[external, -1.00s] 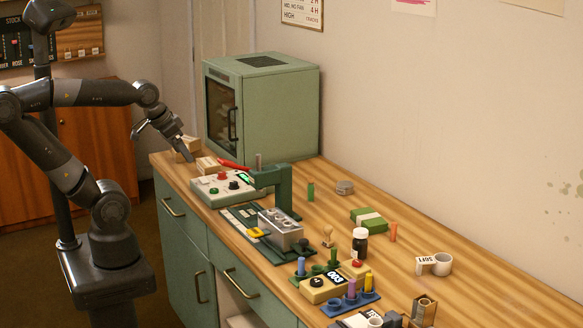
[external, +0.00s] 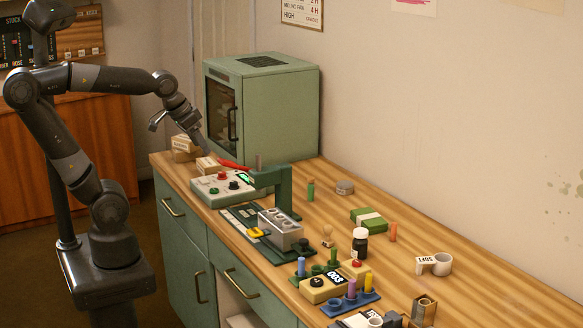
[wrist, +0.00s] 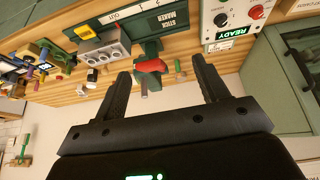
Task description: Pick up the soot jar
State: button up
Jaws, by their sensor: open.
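A small dark jar with a white lid (external: 360,243), the likely soot jar, stands upright on the wooden counter, right of the grey metal block; its label is too small to read. In the wrist view, a small dark and white jar (wrist: 92,75) beside the grey block seems to be the same one. My gripper (external: 181,135) is in the air over the counter's far left end, well away from the jar. Its two fingers are spread apart and empty in the wrist view (wrist: 160,72).
A green oven (external: 270,105) stands at the back left. A control box (external: 226,187) and a green stick maker (external: 282,190) lie between my gripper and the jar. A green bundle (external: 368,219), an orange stick (external: 393,232) and racks of coloured sticks (external: 350,301) surround the jar.

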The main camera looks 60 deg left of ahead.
jog(key=w+d, duration=0.7)
jog(key=w, duration=0.4)
jog(key=m+g, duration=0.1)
jog(key=m, duration=0.2)
send_near(360, 231)
notch_tip(360, 231, down, 2)
jog(key=shift+h, duration=0.4)
jog(key=x, duration=0.5)
jog(key=shift+w+a+f, duration=0.15)
jog(key=shift+w+f, duration=0.1)
jog(key=shift+f, duration=0.05)
jog(key=shift+w+a+x, duration=0.15)
jog(key=shift+x, duration=1.2)
jog(key=shift+w+a+x, duration=0.1)
jog(key=shift+w+x, duration=0.1)
jog(key=shift+x, duration=1.15)
jog(key=shift+d+r, duration=0.1)
jog(key=shift+c, duration=0.2)
jog(key=c, duration=1.1)
